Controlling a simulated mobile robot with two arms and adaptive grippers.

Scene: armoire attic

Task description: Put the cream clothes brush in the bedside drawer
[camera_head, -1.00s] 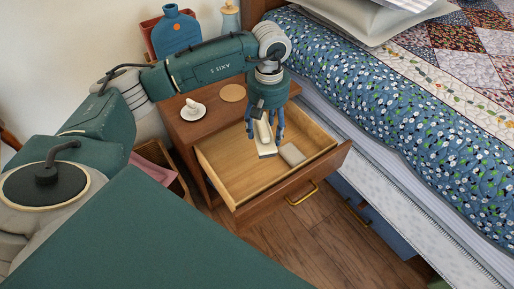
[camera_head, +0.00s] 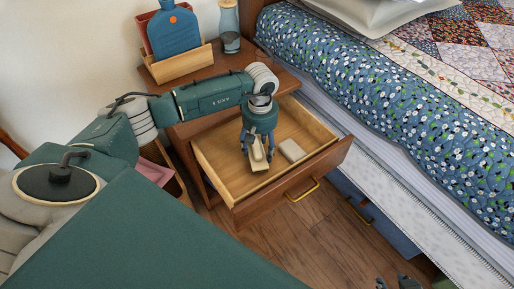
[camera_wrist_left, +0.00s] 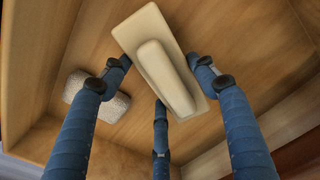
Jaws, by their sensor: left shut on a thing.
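The bedside drawer (camera_head: 266,205) is pulled open, its light wooden inside showing. My left gripper (camera_head: 258,156) points down into the drawer space and is shut on the cream clothes brush (camera_head: 259,163). In the left wrist view the brush (camera_wrist_left: 160,62), a flat cream board with a raised rounded handle, sits among the blue fingers (camera_wrist_left: 160,95) above the drawer floor. I cannot tell whether the brush touches the floor. What look like my right gripper's fingertips (camera_head: 398,283) just show at the bottom right edge; the rest is out of frame.
A small grey speckled block (camera_head: 292,150) lies in the drawer, right of the brush; it also shows in the left wrist view (camera_wrist_left: 97,96). On the nightstand (camera_head: 286,80) stand a blue hot-water bottle (camera_head: 173,34) in a holder and a glass bottle (camera_head: 229,28). The bed (camera_head: 400,110) is close on the right.

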